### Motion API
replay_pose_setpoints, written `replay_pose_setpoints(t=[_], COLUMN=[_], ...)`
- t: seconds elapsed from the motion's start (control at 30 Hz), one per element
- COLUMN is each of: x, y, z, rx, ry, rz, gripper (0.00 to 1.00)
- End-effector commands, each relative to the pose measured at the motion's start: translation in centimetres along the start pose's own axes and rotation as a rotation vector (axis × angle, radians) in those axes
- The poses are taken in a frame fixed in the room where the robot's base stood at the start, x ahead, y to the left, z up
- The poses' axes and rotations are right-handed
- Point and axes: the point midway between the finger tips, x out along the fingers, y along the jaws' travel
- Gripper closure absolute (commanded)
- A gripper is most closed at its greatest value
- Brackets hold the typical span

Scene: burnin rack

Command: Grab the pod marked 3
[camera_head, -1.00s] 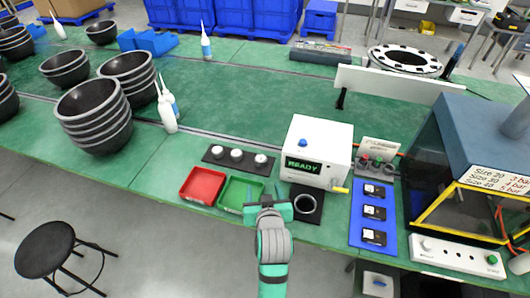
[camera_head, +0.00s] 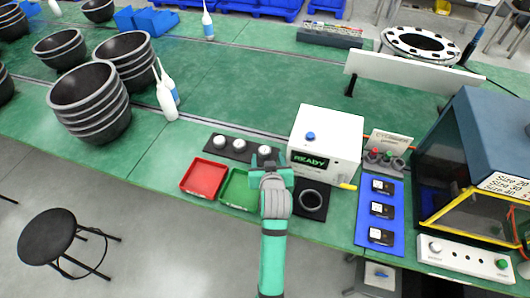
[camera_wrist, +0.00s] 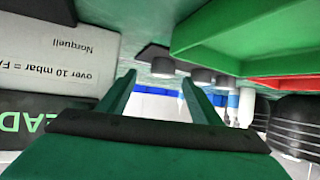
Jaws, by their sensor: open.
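Three small round pods with white tops stand in a row on a black strip (camera_head: 229,154): the left pod (camera_head: 219,142), the middle pod (camera_head: 239,145) and the right pod (camera_head: 264,149). Their marks are too small to read, so I cannot tell which is 3. My gripper (camera_head: 268,160) is open just in front of the right pod, partly covering that end of the strip. In the wrist view, my gripper's fingers (camera_wrist: 158,78) are spread and empty. Grey pod sides show beyond them, one (camera_wrist: 163,67) between the fingertips, apart from both.
A white box (camera_head: 327,139) reading READY stands close right of my gripper. A red tray (camera_head: 203,178) and a green tray (camera_head: 238,190) lie in front of the strip. A black plate with a ring (camera_head: 311,200) is at right.

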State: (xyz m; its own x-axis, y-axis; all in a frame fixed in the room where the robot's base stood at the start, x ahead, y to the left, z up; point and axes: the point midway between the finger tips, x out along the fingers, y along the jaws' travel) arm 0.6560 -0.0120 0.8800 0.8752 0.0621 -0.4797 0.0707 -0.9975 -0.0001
Motion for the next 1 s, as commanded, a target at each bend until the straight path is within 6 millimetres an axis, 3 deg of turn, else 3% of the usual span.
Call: replay_pose_setpoints(t=[0.3,0.6,0.63,0.8,1.0], x=[4.2,4.8,4.8,4.7,4.7], y=[-0.6,-0.6,-0.6,-0.5,-0.5], z=[0.0,0.0,0.0,0.0,0.0], rx=[-0.005,-0.004,-0.004,-0.004,-0.004], ry=[-0.001,0.000,0.000,0.000,0.000], rz=[-0.008,-0.007,-0.007,-0.007,-0.007], gripper=[0.41,0.41,0.44,0.84,0.86])
